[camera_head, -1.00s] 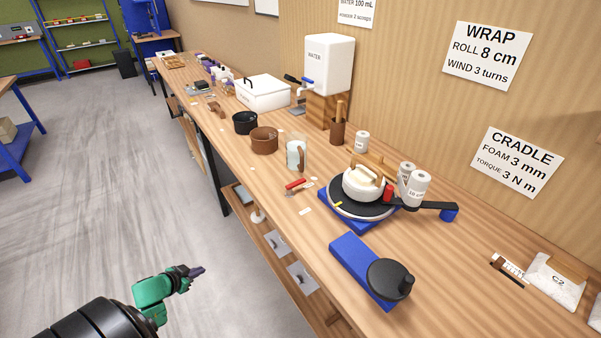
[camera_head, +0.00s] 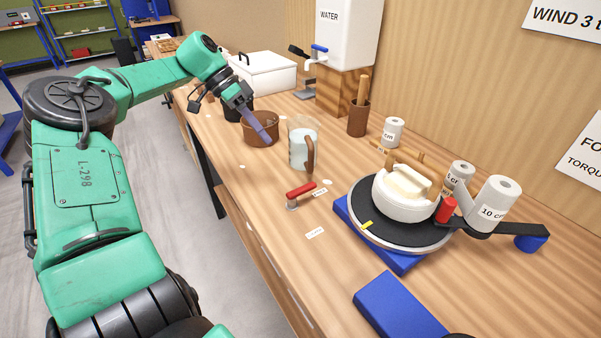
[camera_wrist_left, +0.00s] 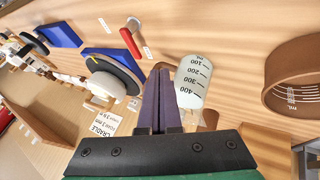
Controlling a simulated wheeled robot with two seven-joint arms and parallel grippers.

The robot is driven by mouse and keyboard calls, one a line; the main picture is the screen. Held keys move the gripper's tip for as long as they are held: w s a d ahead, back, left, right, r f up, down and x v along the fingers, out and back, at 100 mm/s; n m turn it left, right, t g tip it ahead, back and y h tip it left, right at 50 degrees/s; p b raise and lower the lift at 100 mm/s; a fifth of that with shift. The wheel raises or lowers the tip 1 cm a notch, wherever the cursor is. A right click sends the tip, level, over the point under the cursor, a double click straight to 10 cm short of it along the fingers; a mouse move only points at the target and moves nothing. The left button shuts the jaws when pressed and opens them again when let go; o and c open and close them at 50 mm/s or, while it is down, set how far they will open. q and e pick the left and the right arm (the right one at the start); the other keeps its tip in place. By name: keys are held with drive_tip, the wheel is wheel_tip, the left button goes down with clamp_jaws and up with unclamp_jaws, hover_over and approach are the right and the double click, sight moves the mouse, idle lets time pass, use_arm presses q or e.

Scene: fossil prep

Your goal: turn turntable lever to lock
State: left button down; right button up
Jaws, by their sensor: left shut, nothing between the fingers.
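The red-handled lever (camera_head: 301,189) sits on the bench in front of the turntable, its metal pivot at the near-left end, with small labels beside it. It also shows in the left wrist view (camera_wrist_left: 131,40). The turntable (camera_head: 365,236) has a black disc with a yellow mark on a blue base and carries a white round piece (camera_head: 405,205). My left gripper (camera_head: 267,141) is shut and empty, pointing down in front of the brown bowl, left of the lever and apart from it. Its purple fingers (camera_wrist_left: 160,72) are together in the wrist view. My right gripper is out of view.
A clear measuring jug (camera_head: 301,150) stands between my left gripper and the turntable. The brown bowl (camera_head: 259,130) is close behind the fingers. White rolls (camera_head: 494,203) stand right of the turntable. A blue block (camera_head: 398,308) lies in front. Bench around the lever is mostly clear.

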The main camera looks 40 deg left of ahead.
use_arm(q)
drive_tip(key=x, duration=0.9)
drive_tip(key=shift+p, duration=0.4)
drive_tip(key=d, duration=0.1)
drive_tip(key=d+p, duration=0.2)
drive_tip(key=shift+s+d+f, duration=0.15)
drive_tip(key=shift+s+d, duration=0.1)
drive_tip(key=shift+d, duration=0.05)
drive_tip(key=shift+s+d+f, duration=0.15)
drive_tip(key=shift+s+d, duration=0.1)
drive_tip(key=shift+d, duration=0.1)
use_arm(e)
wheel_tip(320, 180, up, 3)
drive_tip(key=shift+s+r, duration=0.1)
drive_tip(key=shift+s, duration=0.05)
use_arm(q)
drive_tip(key=shift+w, duration=0.1)
drive_tip(key=shift+p, duration=0.3)
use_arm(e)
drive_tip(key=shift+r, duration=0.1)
